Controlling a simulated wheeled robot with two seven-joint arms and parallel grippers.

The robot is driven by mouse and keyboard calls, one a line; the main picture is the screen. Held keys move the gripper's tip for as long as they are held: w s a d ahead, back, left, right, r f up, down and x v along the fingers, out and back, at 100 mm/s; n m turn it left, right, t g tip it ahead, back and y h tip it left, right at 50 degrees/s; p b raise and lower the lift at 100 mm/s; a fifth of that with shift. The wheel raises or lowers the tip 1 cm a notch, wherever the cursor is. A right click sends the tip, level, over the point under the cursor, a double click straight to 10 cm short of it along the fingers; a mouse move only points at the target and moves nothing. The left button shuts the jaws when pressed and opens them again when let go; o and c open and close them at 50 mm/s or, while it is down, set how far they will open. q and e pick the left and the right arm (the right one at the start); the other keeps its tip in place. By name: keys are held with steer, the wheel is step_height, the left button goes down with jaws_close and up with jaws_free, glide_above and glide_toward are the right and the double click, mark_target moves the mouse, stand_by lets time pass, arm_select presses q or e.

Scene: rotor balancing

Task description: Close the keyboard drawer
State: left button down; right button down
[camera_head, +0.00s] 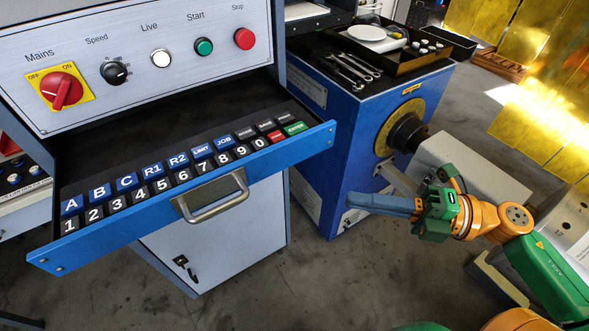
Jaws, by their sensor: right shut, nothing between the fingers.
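The keyboard drawer (110,231) is pulled out of the grey cabinet, below the control panel. It has a blue front edge, a metal bar handle (212,198) and rows of blue, black, red and green keys. My right gripper (352,201) is shut and empty. Its blue-grey fingers point left toward the drawer. In the picture they are to the right of the drawer's right front corner and apart from it. My left gripper is not in view.
The control panel (150,60) with a red mains switch and buttons is above the drawer. A blue machine (330,110) with wrenches and trays on top stands behind my right gripper. A lower cabinet door (215,245) holds a key. Grey floor is open in front.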

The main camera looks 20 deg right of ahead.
steer(key=p, duration=0.2)
glide_toward(265, 170)
steer(key=s+a, duration=0.2)
steer(key=a, duration=0.1)
steer(key=w, duration=0.1)
steer(key=w+a+p, duration=0.1)
steer(key=w+a, duration=0.1)
steer(key=shift+w+r, duration=0.25)
steer(key=shift+w, duration=0.05)
steer(key=shift+w+a+f+p, duration=0.2)
steer(key=shift+w+p, duration=0.1)
steer(key=shift+w, duration=0.25)
